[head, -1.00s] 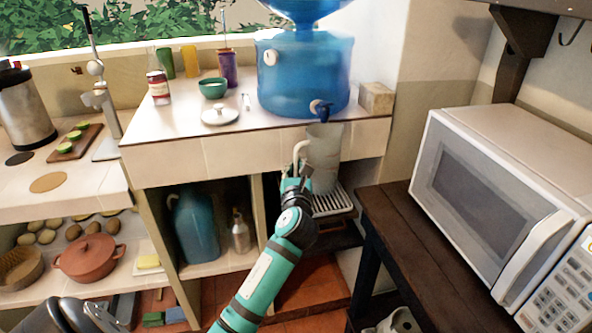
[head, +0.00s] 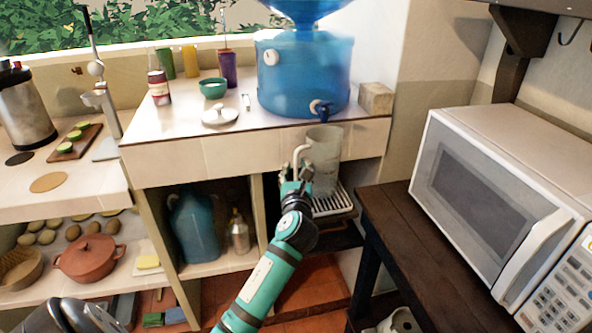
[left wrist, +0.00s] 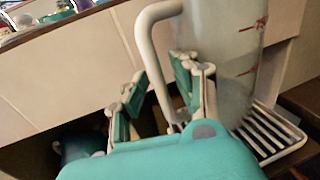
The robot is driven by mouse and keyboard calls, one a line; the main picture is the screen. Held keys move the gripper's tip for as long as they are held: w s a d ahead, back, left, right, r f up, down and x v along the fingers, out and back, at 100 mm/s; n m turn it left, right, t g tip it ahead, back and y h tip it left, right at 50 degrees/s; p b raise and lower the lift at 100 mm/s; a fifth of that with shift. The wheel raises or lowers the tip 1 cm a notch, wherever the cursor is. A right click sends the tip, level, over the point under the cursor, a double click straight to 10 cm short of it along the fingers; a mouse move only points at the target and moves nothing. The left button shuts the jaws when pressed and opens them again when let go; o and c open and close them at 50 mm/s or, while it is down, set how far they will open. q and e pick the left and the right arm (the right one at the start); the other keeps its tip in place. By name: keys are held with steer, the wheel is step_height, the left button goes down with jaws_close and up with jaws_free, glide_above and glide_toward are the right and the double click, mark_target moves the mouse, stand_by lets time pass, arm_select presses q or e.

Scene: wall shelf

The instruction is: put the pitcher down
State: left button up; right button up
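The clear pitcher (head: 323,162) with a pale handle stands upright at the wire rack (head: 335,203), below the tap of the blue water dispenser. In the left wrist view the pitcher (left wrist: 222,60) has red marks on its side, and its base appears to rest on the rack (left wrist: 268,135). My left gripper (head: 294,186) is at the pitcher's handle. In the left wrist view the fingers of my left gripper (left wrist: 160,98) are spread apart, with the lower part of the handle between them. My right gripper is not in view.
The blue dispenser (head: 305,75) stands on the white counter (head: 180,130) above the pitcher. A dark wooden table (head: 400,220) with a white microwave (head: 500,185) is close on the right. A blue jug (head: 195,225) stands in the shelf on the left.

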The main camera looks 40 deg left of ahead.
arm_select(q)
steer(key=shift+r, duration=0.15)
steer(key=v, duration=1.2)
steer(key=w+d+f+n+h, duration=0.1)
steer(key=d+f+n+h, duration=0.35)
steer(key=f, duration=0.55)
steer(key=w+d+f+n+h, duration=0.1)
steer(key=d+f+n+h, duration=0.3)
steer(key=f, duration=0.5)
steer(key=s+d+f+n+g+h, duration=0.1)
steer(key=s+f+n+g, duration=0.15)
steer(key=f, duration=0.55)
steer(key=s+d+f+n+g, duration=0.15)
steer(key=s+f, duration=0.25)
steer(key=f, duration=0.4)
steer(key=s+d+f+n+g+h, duration=0.1)
steer(key=s+d+f+n, duration=0.15)
steer(key=f, duration=0.45)
steer(key=s+a+f+n+g, duration=0.1)
steer(key=s+f+n+g, duration=0.1)
steer(key=s+f, duration=0.5)
steer(key=s+a+f+n+g, duration=0.1)
steer(key=s+f+n+g, duration=0.2)
steer(key=s, duration=1.4)
steer(key=s+a+f+n+g, duration=0.1)
steer(key=s+f+n+g, duration=0.2)
steer(key=s+f, duration=0.9)
steer(key=n, duration=0.3)
steer(key=shift+a+f, duration=0.2)
steer(key=shift+f, duration=0.05)
